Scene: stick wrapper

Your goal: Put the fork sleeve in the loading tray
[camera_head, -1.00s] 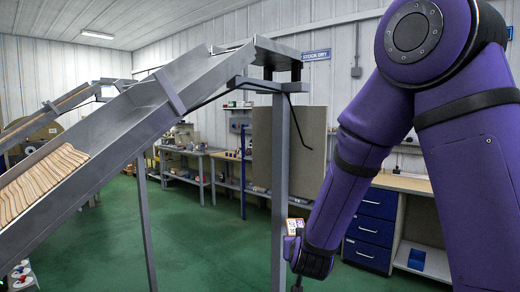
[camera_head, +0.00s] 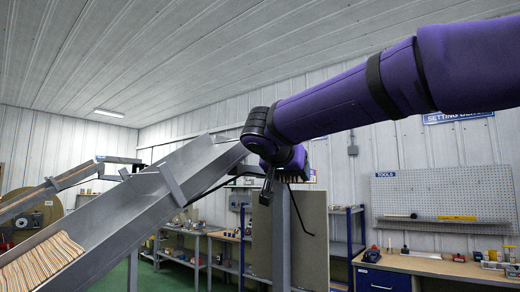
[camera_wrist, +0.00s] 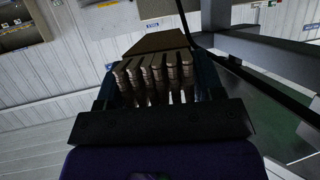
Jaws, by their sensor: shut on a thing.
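In the wrist view, my gripper (camera_wrist: 158,85) is shut on a brown piece that looks like the fork sleeve (camera_wrist: 156,42). A row of several rounded brown ends faces the camera between the dark fingers. In the head view, my gripper (camera_head: 272,183) is raised beside the upper end of a sloping grey metal channel, which may be the loading tray (camera_head: 150,207). The held piece is small and dark there, and I cannot tell whether it touches the channel. Many striped wooden sticks (camera_head: 42,265) lie in the channel's lower part.
A grey post (camera_head: 281,235) and a dark bent cable (camera_head: 300,218) stand close below my gripper. A beige panel (camera_head: 310,230) is behind them. Workbenches line the back, and a pegboard (camera_head: 445,205) hangs at right.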

